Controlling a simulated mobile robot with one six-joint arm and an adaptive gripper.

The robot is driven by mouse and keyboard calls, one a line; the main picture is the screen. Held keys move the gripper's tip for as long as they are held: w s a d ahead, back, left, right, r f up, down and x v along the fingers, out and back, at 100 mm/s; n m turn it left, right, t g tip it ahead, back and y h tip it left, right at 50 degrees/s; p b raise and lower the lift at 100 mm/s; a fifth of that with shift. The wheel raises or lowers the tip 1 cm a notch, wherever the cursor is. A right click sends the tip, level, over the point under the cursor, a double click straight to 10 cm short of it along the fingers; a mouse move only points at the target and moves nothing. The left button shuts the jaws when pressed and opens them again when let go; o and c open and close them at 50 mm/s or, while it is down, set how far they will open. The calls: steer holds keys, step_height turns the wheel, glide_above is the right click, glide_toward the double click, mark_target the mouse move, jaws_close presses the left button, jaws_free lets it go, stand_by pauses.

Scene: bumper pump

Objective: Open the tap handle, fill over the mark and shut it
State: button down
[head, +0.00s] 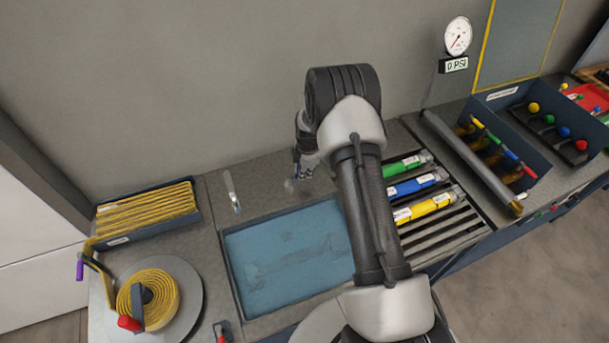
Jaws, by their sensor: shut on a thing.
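A blue basin (287,250) is set into the grey counter. A slim pale metal piece that looks like a spout (231,190) stands at its back left. My gripper (302,173) is at the counter's back, behind the basin and right of the spout, partly hidden by my own wrist. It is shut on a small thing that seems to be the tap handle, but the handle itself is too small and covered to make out. A faint round spot shows just left of the fingers. I cannot make out a fill mark or clear running water.
A slatted rack (470,225) holds green, blue and yellow tubes right of my arm. A gauge (457,36) reads 0 PSI. Bins of coloured-knob tools (510,135) are at right. A coiled yellow hose (165,290) and a tray of yellow hose (150,212) are at left.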

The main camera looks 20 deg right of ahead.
steer(key=shift+w+r+n, duration=0.1)
steer(key=shift+w+n, duration=0.05)
steer(key=shift+n, duration=0.15)
steer(key=c, duration=1.6)
jaws_free()
steer(key=r, duration=0.4)
steer(key=s+r, duration=0.1)
steer(key=r, duration=0.2)
steer(key=s+r, duration=0.1)
steer(key=r, duration=0.3)
steer(key=shift+s+r, duration=0.2)
steer(key=shift+r, duration=0.15)
